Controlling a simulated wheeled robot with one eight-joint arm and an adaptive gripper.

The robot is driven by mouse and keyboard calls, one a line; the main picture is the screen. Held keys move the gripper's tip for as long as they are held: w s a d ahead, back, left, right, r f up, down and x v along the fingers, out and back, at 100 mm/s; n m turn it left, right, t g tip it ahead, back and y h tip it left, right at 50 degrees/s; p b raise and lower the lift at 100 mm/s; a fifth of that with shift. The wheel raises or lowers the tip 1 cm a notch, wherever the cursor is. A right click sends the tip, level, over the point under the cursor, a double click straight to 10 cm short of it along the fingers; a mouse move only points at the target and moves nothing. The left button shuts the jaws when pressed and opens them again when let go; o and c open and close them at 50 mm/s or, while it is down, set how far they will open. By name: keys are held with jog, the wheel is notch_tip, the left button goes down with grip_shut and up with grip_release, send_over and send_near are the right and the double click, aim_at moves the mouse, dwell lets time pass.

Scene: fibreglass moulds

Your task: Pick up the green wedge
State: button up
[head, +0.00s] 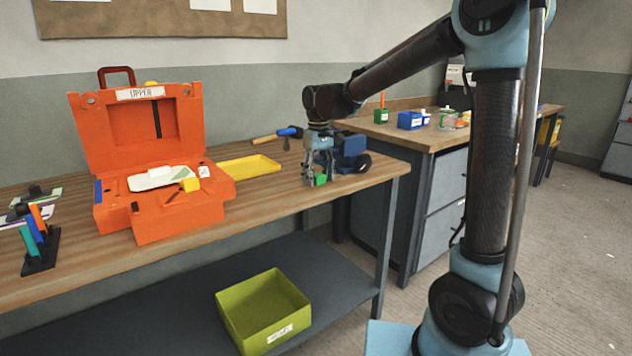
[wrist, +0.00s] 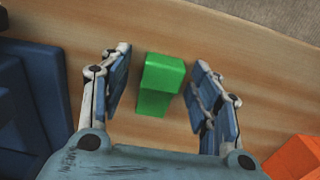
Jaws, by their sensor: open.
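The green wedge (wrist: 160,82) lies on the wooden workbench (wrist: 240,45). In the wrist view it sits between the two fingers of my open gripper (wrist: 161,90), with a gap on each side. In the head view the green wedge (head: 320,180) shows low at my gripper (head: 314,178), near the right front part of the bench, partly hidden by the fingers. My gripper points down and holds nothing.
A dark blue object (head: 350,155) stands right behind my gripper. The orange mould case (head: 175,220) and a yellow tray (head: 250,167) are to the left. A mallet (head: 278,134) lies behind. A green-yellow bin (head: 262,310) is on the lower shelf.

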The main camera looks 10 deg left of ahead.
jog(key=c, duration=1.1)
jog(key=shift+c, duration=0.2)
